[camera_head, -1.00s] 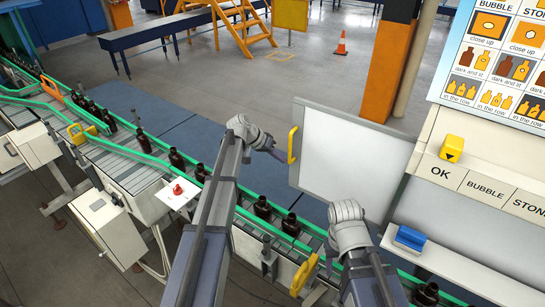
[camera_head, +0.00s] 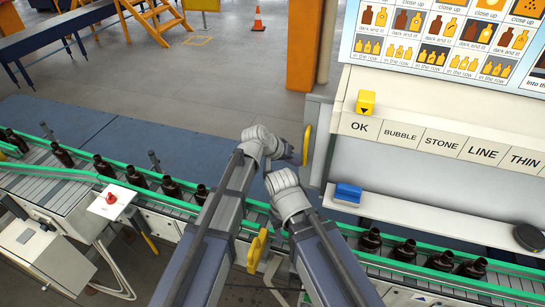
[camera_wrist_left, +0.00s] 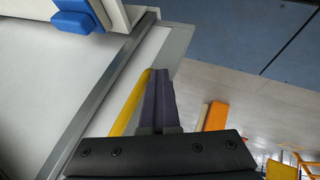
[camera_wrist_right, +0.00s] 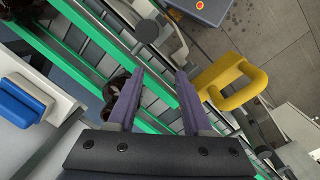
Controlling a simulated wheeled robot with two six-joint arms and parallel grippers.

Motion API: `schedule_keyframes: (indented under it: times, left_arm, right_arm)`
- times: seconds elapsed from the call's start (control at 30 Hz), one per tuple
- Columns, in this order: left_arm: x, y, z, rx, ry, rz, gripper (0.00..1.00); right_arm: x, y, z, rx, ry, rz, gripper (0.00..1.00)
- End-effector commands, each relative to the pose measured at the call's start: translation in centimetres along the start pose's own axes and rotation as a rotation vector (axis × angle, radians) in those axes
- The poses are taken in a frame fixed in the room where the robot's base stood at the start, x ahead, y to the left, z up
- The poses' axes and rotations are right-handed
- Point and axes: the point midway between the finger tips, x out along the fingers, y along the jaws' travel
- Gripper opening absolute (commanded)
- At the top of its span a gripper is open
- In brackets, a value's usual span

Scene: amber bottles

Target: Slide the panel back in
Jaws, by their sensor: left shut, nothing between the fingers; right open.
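The pale panel (camera_head: 318,125) shows as a narrow upright strip at the left edge of the inspection station; the left wrist view also shows this strip (camera_wrist_left: 166,45). Its yellow handle (camera_head: 306,145) stands on its left edge and shows in the left wrist view (camera_wrist_left: 130,105). My left gripper (camera_head: 297,157) is shut and empty, with its fingers right beside the handle in the left wrist view (camera_wrist_left: 160,78); I cannot tell whether they touch it. My right gripper (camera_wrist_right: 158,76) is open and empty above the conveyor. Its fingers are hidden in the head view.
The green-railed conveyor (camera_head: 227,201) carries several brown bottles (camera_head: 370,240) below my arms. Another yellow handle (camera_head: 258,250) is on its near side. A blue block (camera_head: 348,192) and a dark round object (camera_head: 528,237) sit on the white ledge. A yellow block (camera_head: 366,102) stands above the labels.

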Motion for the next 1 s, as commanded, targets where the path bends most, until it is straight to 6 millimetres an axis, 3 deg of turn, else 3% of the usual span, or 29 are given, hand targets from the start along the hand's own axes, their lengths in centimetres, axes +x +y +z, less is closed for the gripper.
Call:
schedule_keyframes:
  times: [0.1,0.3,1.0]
  left_arm:
    - [0.9,2.0,0.3,0.002,0.0,0.003,0.0]
    - [1.6,3.5,0.6,0.0,0.001,0.002,0.0]
    - [1.8,3.7,1.1,0.0,-0.003,0.006,0.0]
  right_arm:
    - [0.0,0.0,0.0,0.0,0.0,0.0,0.5]
    - [0.0,0.0,0.0,0.0,0.0,0.0,0.5]
    - [0.3,0.0,0.0,0.0,0.0,0.0,0.5]
